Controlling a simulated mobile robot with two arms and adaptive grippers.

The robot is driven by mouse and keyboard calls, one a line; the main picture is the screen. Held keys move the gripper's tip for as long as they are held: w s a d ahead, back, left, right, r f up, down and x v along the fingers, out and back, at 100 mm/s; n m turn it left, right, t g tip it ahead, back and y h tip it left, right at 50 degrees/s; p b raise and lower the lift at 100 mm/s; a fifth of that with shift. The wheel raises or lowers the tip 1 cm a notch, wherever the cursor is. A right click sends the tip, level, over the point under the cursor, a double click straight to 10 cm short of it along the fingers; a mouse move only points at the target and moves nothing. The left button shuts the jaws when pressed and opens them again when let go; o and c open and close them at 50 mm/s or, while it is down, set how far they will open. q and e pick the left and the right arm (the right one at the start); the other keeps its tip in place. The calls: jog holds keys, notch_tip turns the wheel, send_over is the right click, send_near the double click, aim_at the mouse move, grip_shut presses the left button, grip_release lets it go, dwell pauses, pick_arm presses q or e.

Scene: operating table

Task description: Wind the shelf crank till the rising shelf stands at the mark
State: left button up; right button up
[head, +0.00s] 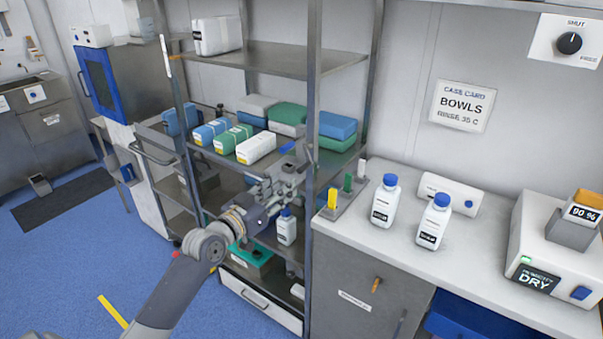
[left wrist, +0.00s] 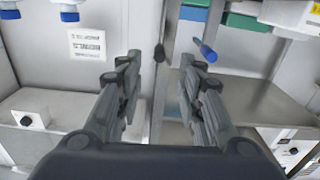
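The grey metal shelf rack (head: 314,70) stands in the middle of the head view, with several shelves between its posts. Its top shelf (head: 290,62) holds one white box; a middle shelf holds several wrapped packs. I cannot tell which shelf is the rising one, and no mark is clearly readable. A small blue handle (head: 287,147), possibly the crank's, shows just above my left gripper (head: 290,172). It also appears in the left wrist view (left wrist: 206,51), beyond and right of the fingers. The left fingers are apart, with nothing visibly held between them. My right gripper is out of view.
A counter (head: 400,240) at right holds bottles with blue caps (head: 434,222), coloured tags (head: 348,182) and a device (head: 555,265) reading DRY. A white bottle (head: 286,228) stands on a lower shelf below the gripper. Blue floor (head: 60,260) is open at left.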

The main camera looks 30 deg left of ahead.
aim_at(299, 173)
pick_arm(q)
jog(key=w, duration=0.3)
jog(key=w+p, duration=0.1)
jog(key=w, duration=0.6)
jog(key=shift+d, duration=0.4)
jog(key=shift+s, duration=0.1)
grip_shut()
